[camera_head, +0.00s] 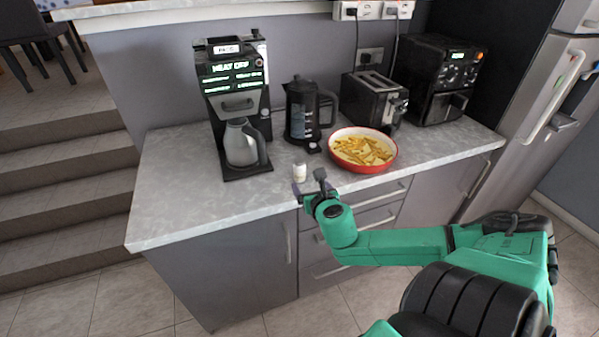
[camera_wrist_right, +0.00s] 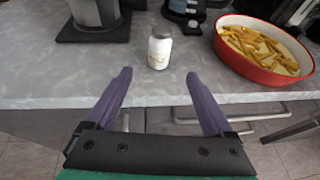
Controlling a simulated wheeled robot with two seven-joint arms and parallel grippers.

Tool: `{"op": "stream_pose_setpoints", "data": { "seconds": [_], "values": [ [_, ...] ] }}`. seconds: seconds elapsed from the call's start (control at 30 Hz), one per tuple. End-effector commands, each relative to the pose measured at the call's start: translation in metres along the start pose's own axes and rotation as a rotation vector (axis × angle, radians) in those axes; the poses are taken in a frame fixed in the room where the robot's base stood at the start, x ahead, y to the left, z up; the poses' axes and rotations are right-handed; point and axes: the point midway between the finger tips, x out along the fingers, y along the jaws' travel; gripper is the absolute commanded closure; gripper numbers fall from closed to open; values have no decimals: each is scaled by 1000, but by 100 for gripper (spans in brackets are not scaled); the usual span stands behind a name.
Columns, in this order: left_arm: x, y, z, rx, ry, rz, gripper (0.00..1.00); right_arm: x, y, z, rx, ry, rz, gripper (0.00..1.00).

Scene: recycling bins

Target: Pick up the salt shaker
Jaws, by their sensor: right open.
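The salt shaker (camera_head: 299,172) is a small white cylinder with a greyish top. It stands upright on the counter near the front edge, left of the red bowl. It also shows in the right wrist view (camera_wrist_right: 159,48), just beyond the fingertips and roughly midway between them. My right gripper (camera_head: 309,184) is at the counter's front edge, short of the shaker. In the right wrist view its two purple fingers (camera_wrist_right: 157,76) are spread wide with nothing between them. My left gripper is in neither view.
A red bowl of fries (camera_head: 364,150) stands close right of the shaker. A black kettle (camera_head: 308,113) and a coffee maker (camera_head: 234,105) stand behind it. A toaster (camera_head: 374,100) and an air fryer (camera_head: 436,80) are farther right. The counter's left front (camera_head: 190,205) is clear.

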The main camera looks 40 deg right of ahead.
Motion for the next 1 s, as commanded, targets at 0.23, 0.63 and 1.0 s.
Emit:
{"op": "stream_pose_setpoints", "data": {
  "seconds": [0.23, 0.63, 1.0],
  "values": [
    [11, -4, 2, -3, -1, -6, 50, 44, -1, 0, 9, -2, -2, 14],
    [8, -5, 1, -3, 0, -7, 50, 97, 1, 4, 10, 1, -2, 14],
    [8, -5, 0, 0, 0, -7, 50, 107, 1, 3, 6, 3, 1, 40]
  ]
}}
